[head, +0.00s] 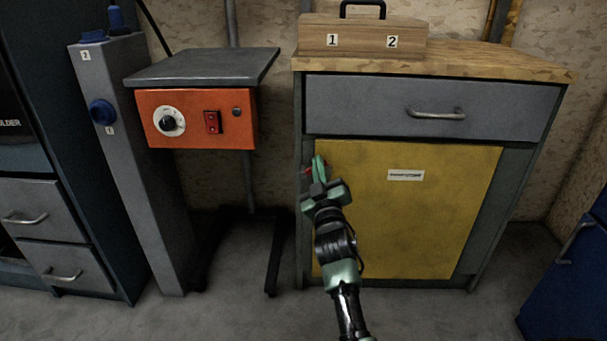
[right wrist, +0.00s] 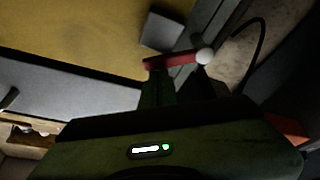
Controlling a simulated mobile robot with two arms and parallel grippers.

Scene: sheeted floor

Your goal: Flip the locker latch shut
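The locker has a yellow door (head: 420,220) that looks closed in its grey-green frame. Its red latch (head: 308,171) is at the door's upper left edge, mostly hidden behind my gripper in the head view. In the right wrist view the latch is a red bar (right wrist: 178,61) with a white ball at its right end, lying across the door's edge. A grey block (right wrist: 162,31) sits beside it on the yellow door. My right gripper (head: 319,165) is at the latch, its finger touching or very near the bar. Whether its fingers are apart is unclear. My left gripper is out of view.
A grey drawer (head: 430,106) and wooden top (head: 480,61) are above the door. A wooden box (head: 360,38) stands on top. An orange control box (head: 197,119) and a grey post (head: 135,165) stand to the left. A blue cabinet (head: 570,285) is at right.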

